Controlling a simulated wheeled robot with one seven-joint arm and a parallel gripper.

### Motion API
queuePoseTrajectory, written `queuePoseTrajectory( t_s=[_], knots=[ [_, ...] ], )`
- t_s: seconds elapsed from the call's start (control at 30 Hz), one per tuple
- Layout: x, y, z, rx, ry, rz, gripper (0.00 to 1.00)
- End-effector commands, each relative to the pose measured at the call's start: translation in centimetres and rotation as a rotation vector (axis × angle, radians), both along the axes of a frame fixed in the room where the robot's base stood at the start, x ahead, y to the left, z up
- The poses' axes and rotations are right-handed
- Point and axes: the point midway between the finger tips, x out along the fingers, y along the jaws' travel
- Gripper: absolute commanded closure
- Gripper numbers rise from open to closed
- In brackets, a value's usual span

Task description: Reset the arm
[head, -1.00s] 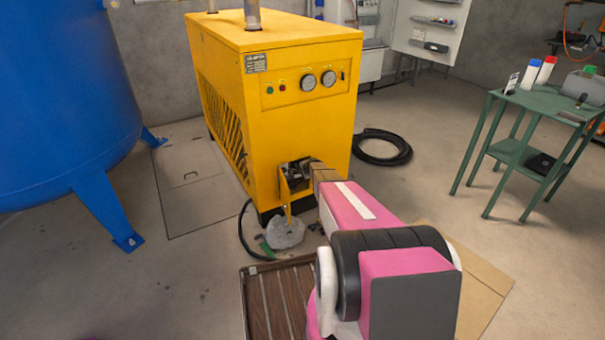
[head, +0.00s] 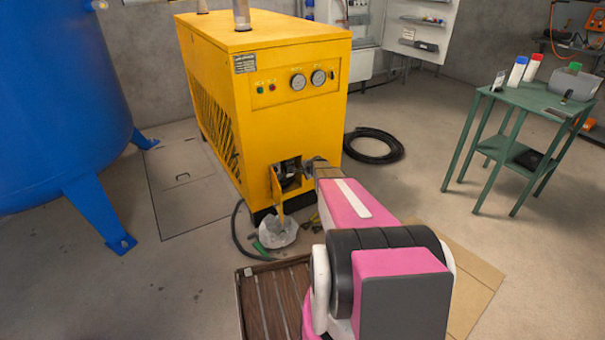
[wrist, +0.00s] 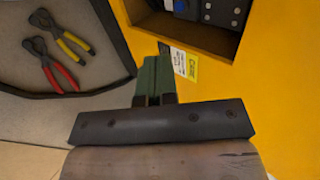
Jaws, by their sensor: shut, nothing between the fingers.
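My arm reaches forward from the bottom of the head view to the front of the yellow machine (head: 290,115). My gripper (head: 308,168) is at the right side of the small square opening low on that front, and its tip is small and dark there. In the wrist view my gripper (wrist: 153,82) shows as a dark bar with narrow green fingers close together. It is shut and empty. The opening (wrist: 190,22) lies just beyond the fingertips, with dark parts inside and a yellow label (wrist: 187,65) below its edge. Whether the fingers touch the machine I cannot tell.
An open yellow flap (head: 277,190) hangs by the opening. A slatted brown tray (head: 246,300) and cardboard (head: 470,285) lie nearer. A blue tank (head: 60,100) stands left, a green table (head: 535,98) right.

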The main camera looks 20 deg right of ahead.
Motion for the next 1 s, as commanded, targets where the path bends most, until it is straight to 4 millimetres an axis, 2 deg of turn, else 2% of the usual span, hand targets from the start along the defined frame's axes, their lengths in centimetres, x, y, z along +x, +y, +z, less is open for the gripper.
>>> queuePoseTrajectory(
  t_s=[0.4,0.47,0.57,0.67,0.8,0.87,1.0],
  knots=[
    [-0.1,0.1,0.0,-0.001,0.001,0.002,1.00],
    [-0.5,0.5,0.4,-0.009,0.005,0.019,1.00],
    [-2.7,2.5,1.8,-0.048,0.025,0.096,1.00],
    [-6.6,5.7,4.1,-0.126,0.067,0.241,1.00],
    [-14.1,10.3,7.6,-0.269,0.155,0.502,1.00],
    [-17.5,11.9,9.0,-0.331,0.198,0.612,1.00],
    [-25.6,14.5,12.3,-0.474,0.304,0.857,1.00]
  ],
)
